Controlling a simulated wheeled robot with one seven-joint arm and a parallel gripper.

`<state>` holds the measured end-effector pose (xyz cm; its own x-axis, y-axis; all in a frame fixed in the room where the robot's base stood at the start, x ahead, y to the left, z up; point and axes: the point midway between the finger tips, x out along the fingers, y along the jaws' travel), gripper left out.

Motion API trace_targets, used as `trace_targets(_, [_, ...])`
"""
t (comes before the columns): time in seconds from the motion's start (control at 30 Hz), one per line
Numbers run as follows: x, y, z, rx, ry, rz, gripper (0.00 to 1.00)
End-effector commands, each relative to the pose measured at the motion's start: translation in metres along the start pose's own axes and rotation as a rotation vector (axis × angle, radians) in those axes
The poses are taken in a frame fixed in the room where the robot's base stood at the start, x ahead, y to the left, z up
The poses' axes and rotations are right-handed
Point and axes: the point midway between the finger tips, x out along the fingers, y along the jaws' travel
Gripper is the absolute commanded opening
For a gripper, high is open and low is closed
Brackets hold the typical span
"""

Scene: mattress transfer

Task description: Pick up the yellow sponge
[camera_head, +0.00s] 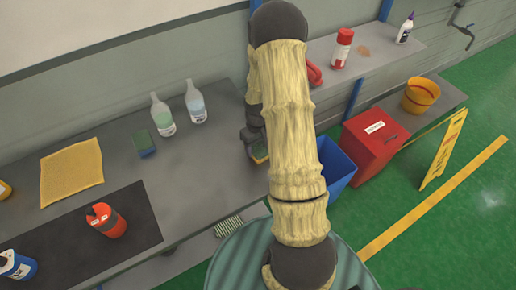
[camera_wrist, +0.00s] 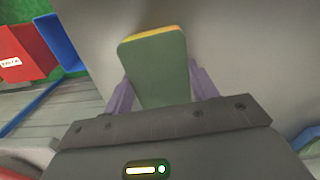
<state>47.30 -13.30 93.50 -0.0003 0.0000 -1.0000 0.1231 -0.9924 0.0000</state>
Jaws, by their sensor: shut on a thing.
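The yellow sponge (camera_wrist: 154,66) has a green face and a yellow edge along its far end in the wrist view. My gripper (camera_wrist: 160,88) is shut on it, with one purple finger on each side. In the head view my gripper (camera_head: 256,147) is at the right end of the grey table. A small part of the sponge (camera_head: 260,154) shows below it there, and my arm hides the rest. I cannot tell whether the sponge touches the table.
The grey table (camera_head: 190,165) holds two clear bottles (camera_head: 178,108), a green-topped block (camera_head: 145,143), a yellow cloth (camera_head: 71,172) and a red container (camera_head: 106,220). A blue bin (camera_head: 338,165) and a red box (camera_head: 375,140) stand to the right.

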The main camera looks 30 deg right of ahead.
Motion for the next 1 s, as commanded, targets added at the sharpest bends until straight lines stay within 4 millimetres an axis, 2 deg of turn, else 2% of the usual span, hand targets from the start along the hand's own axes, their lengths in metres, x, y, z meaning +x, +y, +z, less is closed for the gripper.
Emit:
trace_targets(0.2, [-0.002,0.0,0.0,0.0,0.001,0.001,0.37])
trace_targets(0.37, [-0.014,0.001,-0.001,0.0,0.003,0.001,0.37])
trace_targets(0.8, [-0.085,0.003,0.0,0.005,0.005,0.002,0.37])
trace_targets(1.0, [-0.1,0.002,0.001,0.003,0.001,0.001,0.37])
